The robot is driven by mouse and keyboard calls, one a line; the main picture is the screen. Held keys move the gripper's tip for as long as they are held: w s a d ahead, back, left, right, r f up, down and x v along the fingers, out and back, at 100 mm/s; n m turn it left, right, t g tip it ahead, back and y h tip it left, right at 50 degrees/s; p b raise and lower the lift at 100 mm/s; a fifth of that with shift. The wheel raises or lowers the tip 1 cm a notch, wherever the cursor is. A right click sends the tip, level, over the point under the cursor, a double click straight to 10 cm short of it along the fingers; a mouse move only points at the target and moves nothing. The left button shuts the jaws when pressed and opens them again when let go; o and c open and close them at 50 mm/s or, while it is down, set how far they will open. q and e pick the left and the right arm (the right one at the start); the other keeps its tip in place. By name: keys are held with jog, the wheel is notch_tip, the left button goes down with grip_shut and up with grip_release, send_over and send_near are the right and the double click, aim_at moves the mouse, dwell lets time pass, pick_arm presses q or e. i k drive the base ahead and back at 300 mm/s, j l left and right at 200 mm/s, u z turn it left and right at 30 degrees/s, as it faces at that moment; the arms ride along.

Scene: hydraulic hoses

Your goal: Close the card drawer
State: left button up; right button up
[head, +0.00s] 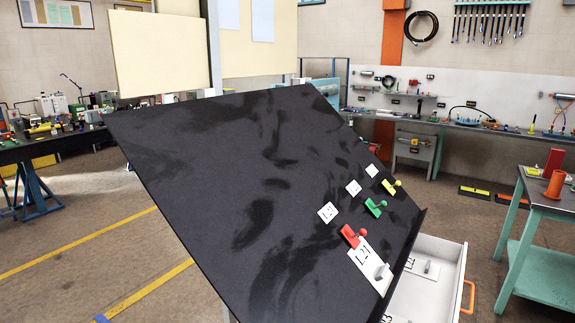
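The card drawer (457,257) is a white drawer pulled out at the lower right, beneath the right edge of the tilted black board (215,170). An orange handle (468,297) is on its right side. Inside the drawer lies at least one white card (425,268) with a grey tab, and part of another card shows near the bottom. The board hides the drawer's left part. Neither of my grippers is in the head view.
On the board are white numbered cards (328,212) and red (350,236), green (375,207) and yellow (391,187) clips. A teal-legged table (540,200) stands close to the drawer's right. Open floor lies between them.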

aim_at(416, 299)
jog(key=k+l+z, duration=0.15)
jog(key=l+z, duration=0.15)
jog(key=l, duration=0.35)
jog(key=k+l+z, duration=0.1)
jog(key=l+z, duration=0.25)
jog(key=l, duration=0.3)
jog(key=i+l+u, duration=0.15)
jog(key=u, duration=0.25)
jog(key=i+l+u, duration=0.1)
jog(key=u, duration=0.25)
jog(key=i+l+u, duration=0.1)
jog(key=l+u, duration=0.3)
jog(key=j, duration=0.1)
